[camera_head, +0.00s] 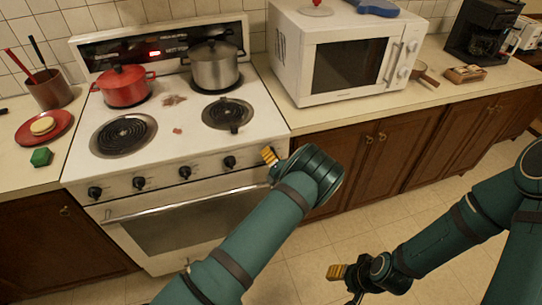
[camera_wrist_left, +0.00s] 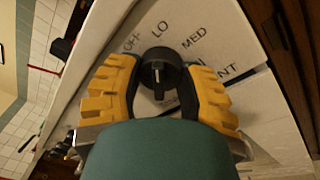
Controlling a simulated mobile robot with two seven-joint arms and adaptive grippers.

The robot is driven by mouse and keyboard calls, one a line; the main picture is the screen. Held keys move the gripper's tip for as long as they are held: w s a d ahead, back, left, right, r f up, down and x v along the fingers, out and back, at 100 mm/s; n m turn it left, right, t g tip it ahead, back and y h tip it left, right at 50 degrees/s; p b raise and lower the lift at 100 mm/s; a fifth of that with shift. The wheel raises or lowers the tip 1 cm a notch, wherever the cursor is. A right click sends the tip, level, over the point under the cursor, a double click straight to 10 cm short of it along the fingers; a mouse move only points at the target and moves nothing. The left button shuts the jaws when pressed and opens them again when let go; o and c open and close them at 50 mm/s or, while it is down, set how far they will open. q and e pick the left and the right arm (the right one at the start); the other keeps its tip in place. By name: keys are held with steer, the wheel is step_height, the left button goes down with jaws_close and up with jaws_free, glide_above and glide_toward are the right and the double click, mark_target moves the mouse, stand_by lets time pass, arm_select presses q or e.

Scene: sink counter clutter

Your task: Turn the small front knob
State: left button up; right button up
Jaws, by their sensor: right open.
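A small black knob (camera_wrist_left: 157,73) with a white mark shows in the left wrist view on a white panel with OFF, LO and MED lettering. My left gripper (camera_wrist_left: 160,85) has its yellow fingers spread on either side of it, with gaps visible. In the head view, my left gripper (camera_head: 269,157) is at the right end of the stove's front panel, right of the rightmost visible knob (camera_head: 230,162); its own body hides the spot beyond it. My right gripper (camera_head: 337,272) hangs low over the floor, open and empty.
The stove (camera_head: 180,142) carries a red pot (camera_head: 124,87) and a steel pot (camera_head: 214,68). Several more knobs line its front above the oven handle (camera_head: 150,212). A microwave (camera_head: 345,60) stands on the counter to the right. The floor in front is clear.

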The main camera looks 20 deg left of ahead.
arm_select(q)
steer(key=c, duration=0.4)
steer(key=n+b, duration=0.1)
steer(key=n, duration=0.3)
steer(key=shift+h, duration=0.3)
steer(key=shift+n+b, duration=0.3)
steer(key=shift+n, duration=1.9)
steer(key=shift+h, duration=0.4)
steer(key=o, duration=1.2)
steer(key=shift+w, duration=0.1)
steer(key=shift+o, duration=0.2)
steer(key=shift+d, duration=0.15)
